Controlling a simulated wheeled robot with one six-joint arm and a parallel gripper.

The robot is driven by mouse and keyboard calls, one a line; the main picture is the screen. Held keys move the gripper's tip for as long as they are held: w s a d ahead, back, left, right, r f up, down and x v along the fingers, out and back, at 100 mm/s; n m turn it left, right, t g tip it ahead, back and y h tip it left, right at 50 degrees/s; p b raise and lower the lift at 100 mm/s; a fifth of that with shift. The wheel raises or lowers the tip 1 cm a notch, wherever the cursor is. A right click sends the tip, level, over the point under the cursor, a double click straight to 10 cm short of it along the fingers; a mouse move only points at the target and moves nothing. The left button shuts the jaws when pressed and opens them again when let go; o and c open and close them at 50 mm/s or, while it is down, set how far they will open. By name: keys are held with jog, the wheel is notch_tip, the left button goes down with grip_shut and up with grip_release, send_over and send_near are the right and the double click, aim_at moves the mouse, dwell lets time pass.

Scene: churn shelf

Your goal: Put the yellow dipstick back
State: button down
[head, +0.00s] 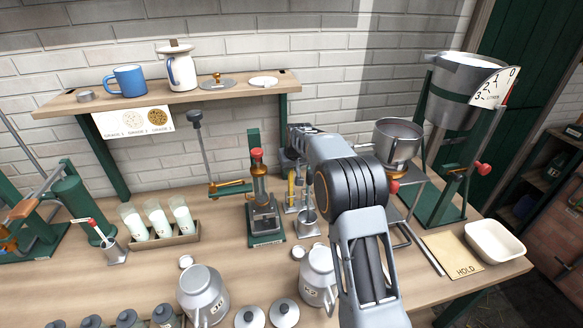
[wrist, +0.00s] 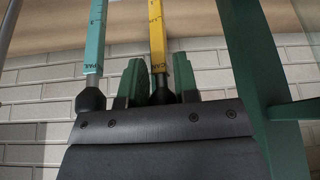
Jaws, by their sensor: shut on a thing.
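The yellow dipstick (wrist: 157,38), marked CAN, stands between my gripper's two green fingers (wrist: 158,82) in the wrist view, with its dark knob at the fingers. My gripper is shut on it. In the head view the yellow dipstick (head: 291,188) shows as a short upright strip below the end of my arm; the fingers are hidden there behind my wrist. A teal dipstick (wrist: 94,40), marked PAIL, is beside it to the left in the wrist view, apart from the fingers. I cannot tell whether the yellow dipstick's far end touches anything.
A green-framed stand with a red-topped cylinder (head: 259,185) is left of my gripper. A metal pot (head: 397,142) on a stand is to the right. A metal holder (head: 307,222) is below. Jugs (head: 203,292) stand in front. A green post (wrist: 250,70) is close in the wrist view.

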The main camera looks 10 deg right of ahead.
jog(key=c, duration=0.8)
grip_release()
jog(key=shift+r, duration=0.1)
